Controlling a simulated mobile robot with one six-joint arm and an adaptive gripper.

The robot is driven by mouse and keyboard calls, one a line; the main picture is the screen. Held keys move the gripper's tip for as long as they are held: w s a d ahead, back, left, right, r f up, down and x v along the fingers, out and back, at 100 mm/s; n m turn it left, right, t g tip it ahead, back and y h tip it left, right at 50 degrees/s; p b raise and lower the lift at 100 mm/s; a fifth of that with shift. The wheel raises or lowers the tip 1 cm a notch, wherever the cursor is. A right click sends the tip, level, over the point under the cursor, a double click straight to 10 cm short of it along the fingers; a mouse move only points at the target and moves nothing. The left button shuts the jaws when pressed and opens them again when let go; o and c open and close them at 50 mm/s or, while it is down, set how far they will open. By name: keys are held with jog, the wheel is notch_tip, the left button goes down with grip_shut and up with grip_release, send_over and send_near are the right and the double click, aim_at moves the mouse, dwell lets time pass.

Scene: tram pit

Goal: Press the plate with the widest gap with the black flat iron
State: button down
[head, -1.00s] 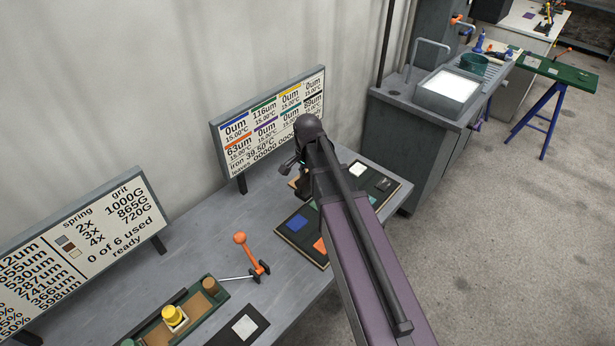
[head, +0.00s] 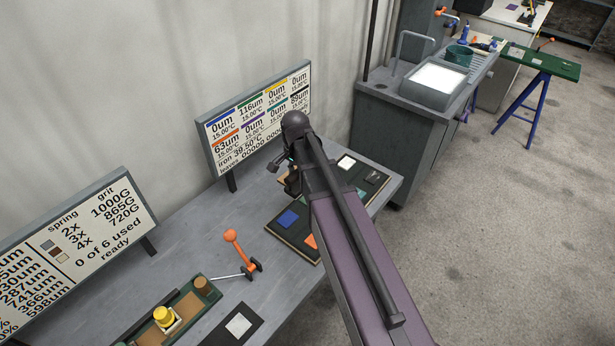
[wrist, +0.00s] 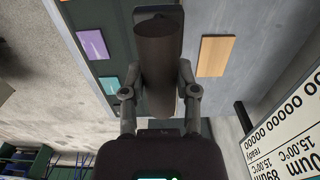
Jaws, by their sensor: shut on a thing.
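My gripper (wrist: 160,108) is shut on the thick dark handle of the black flat iron (wrist: 158,45), whose flat base shows beyond the handle. I cannot tell whether the iron touches a plate. In the head view a blue plate (head: 288,219) and an orange plate (head: 311,240) show; my arm hides others. The gap display (head: 255,120) reads 116um beside a green bar, 89um beside black, 63um beside orange.
A second display (head: 75,240) stands at the left and reads "ready". An orange-knobbed lever (head: 232,237) and a green tray (head: 207,298) with a yellow knob (head: 163,315) are at the front of the bench. A sink cabinet (head: 400,140) stands beyond the bench's right end.

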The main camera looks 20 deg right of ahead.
aim_at(296, 185)
jog(key=shift+f+b, duration=1.35)
jog(key=shift+f, duration=0.4)
jog(key=shift+a, duration=0.1)
